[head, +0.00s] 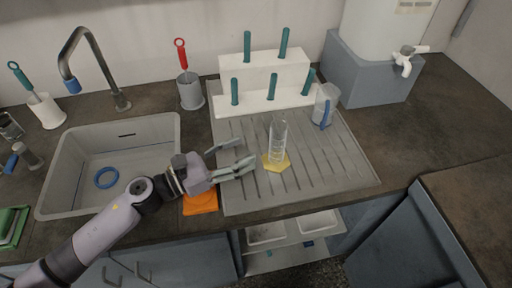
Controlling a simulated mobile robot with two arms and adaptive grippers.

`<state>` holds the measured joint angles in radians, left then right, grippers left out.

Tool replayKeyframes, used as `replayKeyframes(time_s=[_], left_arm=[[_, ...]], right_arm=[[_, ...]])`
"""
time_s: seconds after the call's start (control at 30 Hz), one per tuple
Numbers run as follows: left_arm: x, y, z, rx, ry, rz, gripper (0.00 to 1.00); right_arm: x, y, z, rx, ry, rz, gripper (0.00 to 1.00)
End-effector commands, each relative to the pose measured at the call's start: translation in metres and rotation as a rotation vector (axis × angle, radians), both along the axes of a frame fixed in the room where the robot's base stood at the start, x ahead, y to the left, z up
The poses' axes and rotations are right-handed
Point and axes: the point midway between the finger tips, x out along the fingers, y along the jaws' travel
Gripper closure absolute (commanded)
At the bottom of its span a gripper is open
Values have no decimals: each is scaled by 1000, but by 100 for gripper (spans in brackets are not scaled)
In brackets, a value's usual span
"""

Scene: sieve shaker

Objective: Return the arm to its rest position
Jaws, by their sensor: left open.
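My left arm comes in from the lower left. My left gripper (241,158) is open and empty over the left part of the grey drainboard (330,182). Its fingers point right, toward a clear cylinder (278,138) that stands upright on a yellow base (277,163). A gap shows between the fingertips and the cylinder. My right gripper is not in the picture.
A sink (72,165) with a blue ring (107,178) lies left, beside a faucet (88,62). A white peg rack (262,80), a clear jug (325,104) and a white tank (385,30) stand behind. An orange cloth (201,202) lies under my wrist. The right counter is clear.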

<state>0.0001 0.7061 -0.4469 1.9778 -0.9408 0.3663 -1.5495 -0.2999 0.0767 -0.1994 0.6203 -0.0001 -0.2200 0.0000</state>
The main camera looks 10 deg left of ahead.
Motion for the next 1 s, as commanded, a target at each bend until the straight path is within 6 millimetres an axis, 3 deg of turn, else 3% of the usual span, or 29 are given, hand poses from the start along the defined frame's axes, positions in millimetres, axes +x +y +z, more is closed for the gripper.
replayKeyframes(time_s=[0.17,0.7,1.0], left_arm=[[-7,9,0,0,0,0,49],[-7,9,2,1,-1,0,49],[-7,9,47,1,-1,0,49]], right_arm=[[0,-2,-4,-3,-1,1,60],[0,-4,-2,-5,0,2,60],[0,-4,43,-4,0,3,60]])
